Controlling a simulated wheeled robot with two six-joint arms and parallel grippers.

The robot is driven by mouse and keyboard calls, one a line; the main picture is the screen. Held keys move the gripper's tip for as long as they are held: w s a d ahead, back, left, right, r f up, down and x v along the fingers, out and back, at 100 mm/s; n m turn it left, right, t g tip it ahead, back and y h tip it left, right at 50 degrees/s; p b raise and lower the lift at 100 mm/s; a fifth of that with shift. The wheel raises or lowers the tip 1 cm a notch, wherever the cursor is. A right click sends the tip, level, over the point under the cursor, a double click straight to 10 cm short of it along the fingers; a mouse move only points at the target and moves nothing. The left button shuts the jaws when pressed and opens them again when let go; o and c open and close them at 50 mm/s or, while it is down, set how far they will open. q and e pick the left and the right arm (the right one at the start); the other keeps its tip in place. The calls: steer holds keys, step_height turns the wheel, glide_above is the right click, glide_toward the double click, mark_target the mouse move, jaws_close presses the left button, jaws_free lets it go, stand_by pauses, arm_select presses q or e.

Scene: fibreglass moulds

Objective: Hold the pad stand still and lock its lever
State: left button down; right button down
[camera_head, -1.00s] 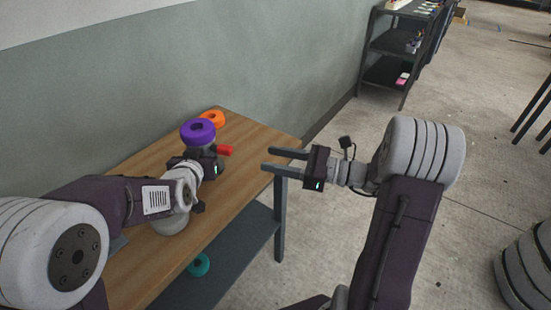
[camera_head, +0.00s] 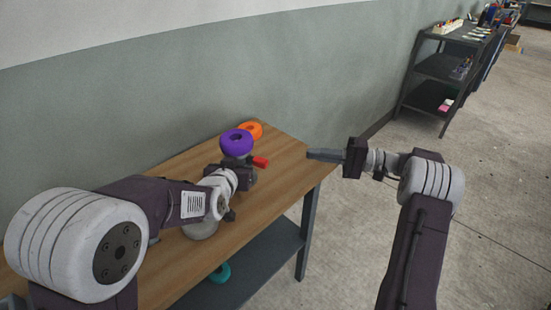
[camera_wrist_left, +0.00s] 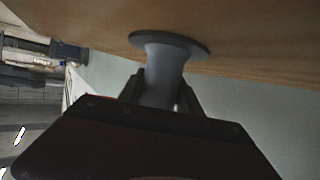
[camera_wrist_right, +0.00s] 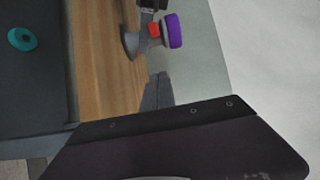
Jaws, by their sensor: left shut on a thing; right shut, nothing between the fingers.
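The pad stand has a round purple pad (camera_head: 236,142) on top and a red lever (camera_head: 260,162) sticking out to the right. Its grey post (camera_wrist_left: 163,78) and round base (camera_wrist_left: 168,42) show in the left wrist view, the base on the wooden table (camera_head: 283,189). My left gripper (camera_head: 243,174) is shut on the post, below the pad; its fingers flank the post in the left wrist view. My right gripper (camera_head: 310,154) is shut and empty, at the table's right end, apart from the lever and to its right. The right wrist view also shows the lever (camera_wrist_right: 154,30) and pad (camera_wrist_right: 174,31).
An orange ring (camera_head: 256,130) lies behind the pad stand. A teal ring (camera_head: 219,272) is on the table's lower shelf (camera_head: 262,260). A wall runs behind the table. A dark shelf unit (camera_head: 438,68) stands at the back right, with open floor before it.

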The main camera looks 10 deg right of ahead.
mark_target(257, 161)
steer(key=x, duration=1)
steer(key=shift+s+a, duration=0.15)
steer(key=shift+a, duration=0.25)
steer(key=shift+s+a, duration=0.3)
steer(key=shift+s, duration=0.25)
steer(key=shift+s+a, duration=0.3)
steer(key=shift+s, duration=0.25)
steer(key=shift+s+a, duration=0.3)
steer(key=shift+s, duration=0.2)
